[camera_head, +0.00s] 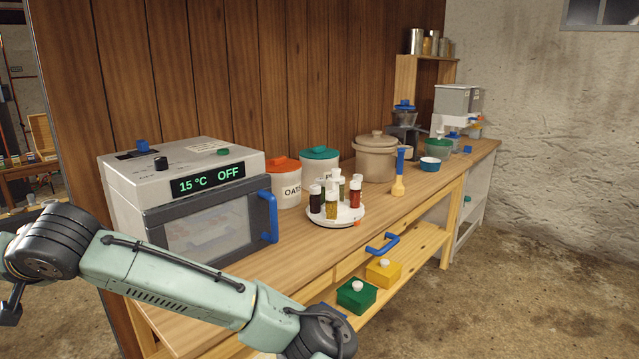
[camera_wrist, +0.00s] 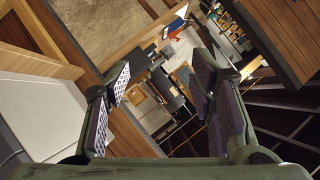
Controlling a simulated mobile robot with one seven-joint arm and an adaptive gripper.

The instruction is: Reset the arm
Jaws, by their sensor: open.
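My gripper (camera_wrist: 160,105) is open and empty in the wrist view, its two padded fingers apart with nothing between them. The wrist view is tilted and looks out across the room toward far furniture. In the head view my green arm crosses the lower left in front of the wooden counter (camera_head: 285,262), and my gripper is outside that view.
On the counter stand an oven (camera_head: 205,205) reading "15 °C OFF", an oats canister (camera_head: 286,184), a round tray (camera_head: 353,221) of small jars, and a beige pot (camera_head: 375,160). Green (camera_head: 357,296) and yellow (camera_head: 383,271) boxes sit on the lower shelf. Floor (camera_head: 500,300) at right is clear.

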